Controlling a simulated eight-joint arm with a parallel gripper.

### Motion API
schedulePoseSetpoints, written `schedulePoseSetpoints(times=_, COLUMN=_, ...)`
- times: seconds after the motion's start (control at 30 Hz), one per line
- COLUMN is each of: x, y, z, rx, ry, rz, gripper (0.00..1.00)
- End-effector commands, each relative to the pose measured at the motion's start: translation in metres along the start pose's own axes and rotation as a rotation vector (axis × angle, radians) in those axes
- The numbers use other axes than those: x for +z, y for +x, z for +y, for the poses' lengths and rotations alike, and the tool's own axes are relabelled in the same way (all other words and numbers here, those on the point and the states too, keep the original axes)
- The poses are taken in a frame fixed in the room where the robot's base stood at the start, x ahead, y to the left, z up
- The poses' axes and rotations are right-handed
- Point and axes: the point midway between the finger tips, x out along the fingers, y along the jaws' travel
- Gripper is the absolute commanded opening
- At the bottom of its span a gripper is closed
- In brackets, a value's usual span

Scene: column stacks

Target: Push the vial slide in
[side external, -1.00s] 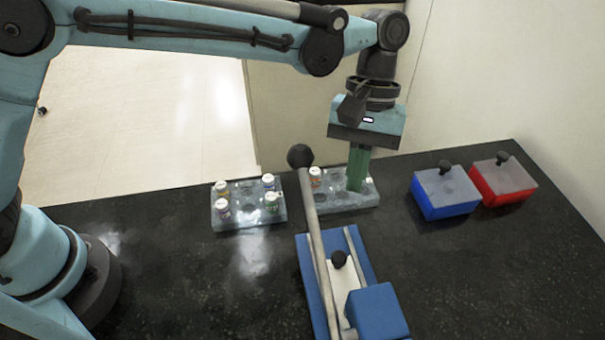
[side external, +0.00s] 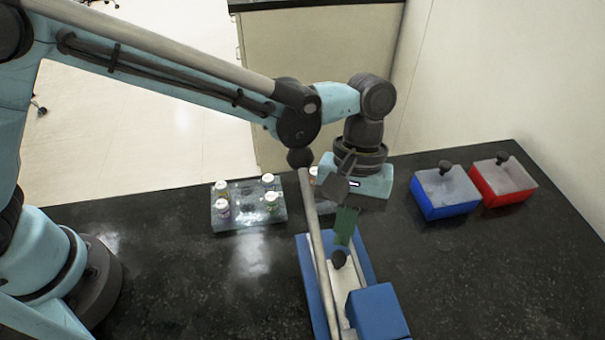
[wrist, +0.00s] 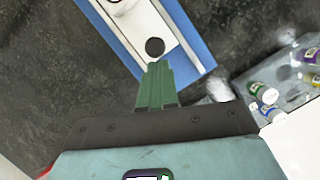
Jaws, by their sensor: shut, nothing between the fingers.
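The vial slide is a white strip (side external: 341,283) with a dark round knob (side external: 339,258), set in a blue-framed press (side external: 365,262) at the front middle of the counter. My gripper (side external: 344,238) has green fingers, shut and empty, low at the far end of the press, just behind the knob. In the wrist view the shut fingertips (wrist: 158,66) are right by the knob (wrist: 155,47); I cannot tell whether they touch it. A white round piece (wrist: 115,5) shows on the slide in the wrist view, partly cut off.
A long grey lever with a dark ball (side external: 300,158) rises over the press, left of my gripper. A vial rack (side external: 240,222) stands at left; another is mostly hidden behind my gripper. A blue box (side external: 445,192) and a red box (side external: 503,182) stand at right.

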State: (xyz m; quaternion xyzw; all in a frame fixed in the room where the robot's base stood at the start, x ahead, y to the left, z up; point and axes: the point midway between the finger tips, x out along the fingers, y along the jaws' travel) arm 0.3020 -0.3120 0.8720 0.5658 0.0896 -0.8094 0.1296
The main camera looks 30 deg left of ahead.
Motion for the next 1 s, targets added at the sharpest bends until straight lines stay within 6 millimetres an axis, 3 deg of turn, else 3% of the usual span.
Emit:
schedulePoseSetpoints(times=0.17, x=0.006, y=0.002, z=0.004, rx=-0.001, ry=0.003, rz=0.000, gripper=0.00)
schedulePoseSetpoints(times=0.43, x=0.036, y=0.013, z=0.020, rx=-0.002, ry=0.001, rz=-0.001, gripper=0.00)
schedulePoseSetpoints(times=0.8, x=0.034, y=0.012, z=0.020, rx=-0.001, ry=0.001, rz=-0.003, gripper=0.00)
schedulePoseSetpoints(times=1.0, x=0.009, y=0.001, z=0.020, rx=0.001, ry=-0.005, rz=0.000, gripper=0.00)
